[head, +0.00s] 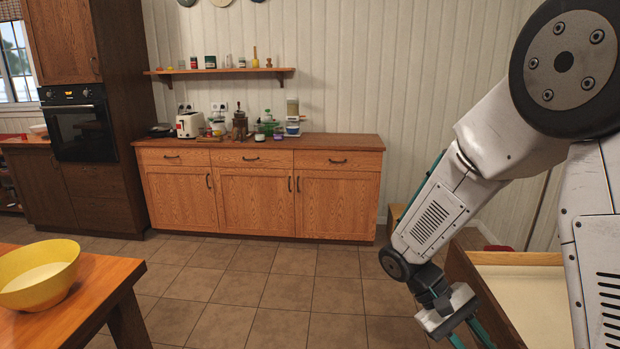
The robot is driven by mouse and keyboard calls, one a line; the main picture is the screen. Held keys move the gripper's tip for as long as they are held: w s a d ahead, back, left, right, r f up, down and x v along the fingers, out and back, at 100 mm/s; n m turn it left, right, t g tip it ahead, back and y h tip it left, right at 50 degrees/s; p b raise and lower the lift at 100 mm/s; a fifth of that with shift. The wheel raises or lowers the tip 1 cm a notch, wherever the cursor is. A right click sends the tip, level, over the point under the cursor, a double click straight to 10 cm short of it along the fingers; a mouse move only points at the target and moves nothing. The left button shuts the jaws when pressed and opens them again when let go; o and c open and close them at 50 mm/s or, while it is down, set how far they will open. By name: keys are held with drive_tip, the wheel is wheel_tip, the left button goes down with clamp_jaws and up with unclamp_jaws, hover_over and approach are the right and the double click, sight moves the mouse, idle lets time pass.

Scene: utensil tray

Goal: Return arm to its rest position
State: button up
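My gripper (467,338) hangs low at the right of the head view, at the end of my white and grey arm. It points down beside the left edge of a wooden table or drawer-like piece (530,258). Its teal fingers run out of the bottom of the picture, so their tips are hidden and I cannot see whether they hold anything. No utensil tray or utensils can be made out.
A yellow bowl (38,286) stands on a wooden table (95,285) at lower left. A wooden sideboard (262,198) with a toaster (190,125) and jars stands along the back wall. An oven (78,125) is at left. The tiled floor (270,270) between is clear.

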drive_tip(key=s+a+r+m+t+y, duration=0.1)
drive_tip(key=s+a+r+t+y, duration=0.2)
drive_tip(key=s+r+t+y, duration=0.4)
drive_tip(key=s+r+t, duration=0.1)
drive_tip(key=s+r, duration=0.6)
drive_tip(key=r, duration=0.3)
drive_tip(key=shift+s+a+m+t, duration=0.3)
drive_tip(key=shift+s, duration=0.05)
idle(0.4)
